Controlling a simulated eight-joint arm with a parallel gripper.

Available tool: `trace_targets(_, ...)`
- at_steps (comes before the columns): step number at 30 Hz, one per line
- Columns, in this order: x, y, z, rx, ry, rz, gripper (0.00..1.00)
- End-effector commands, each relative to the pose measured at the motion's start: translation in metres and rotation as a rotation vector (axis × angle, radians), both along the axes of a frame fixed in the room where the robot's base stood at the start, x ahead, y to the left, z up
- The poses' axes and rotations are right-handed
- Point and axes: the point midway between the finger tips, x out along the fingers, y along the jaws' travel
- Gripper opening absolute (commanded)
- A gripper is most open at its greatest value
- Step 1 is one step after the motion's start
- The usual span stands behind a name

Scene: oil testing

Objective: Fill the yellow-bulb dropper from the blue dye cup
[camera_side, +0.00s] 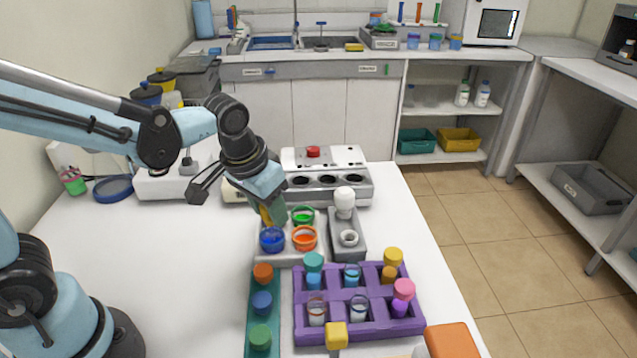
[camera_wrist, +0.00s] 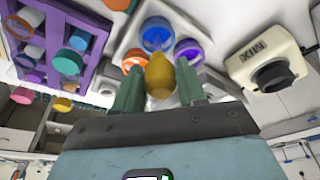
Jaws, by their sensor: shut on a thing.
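My gripper (camera_side: 268,212) points down over the back-left of the dye-cup tray. It is shut on the yellow-bulb dropper; the yellow bulb (camera_wrist: 159,76) sits between the green fingers in the wrist view. The blue dye cup (camera_side: 271,240) stands just below and in front of the fingers in the side view. It also shows in the wrist view (camera_wrist: 157,35), beyond the bulb. The dropper's stem and tip are hidden, so I cannot tell whether the tip is in a cup.
Green (camera_side: 302,216) and orange (camera_side: 304,239) cups stand close to the blue one; a purple cup (camera_wrist: 189,53) shows in the wrist view. A purple rack (camera_side: 330,318) with several vials is in front. A grey holder (camera_side: 345,248) stands right.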

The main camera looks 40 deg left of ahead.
Motion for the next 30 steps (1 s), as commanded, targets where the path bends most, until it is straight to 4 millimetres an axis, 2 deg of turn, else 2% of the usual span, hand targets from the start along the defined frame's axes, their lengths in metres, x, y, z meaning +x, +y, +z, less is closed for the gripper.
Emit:
trace_targets(13,0.0,0.0,-0.0076,0.0,0.0,0.0,0.09)
trace_targets(30,-0.0001,0.0,-0.0079,0.0,0.0,0.0,0.09)
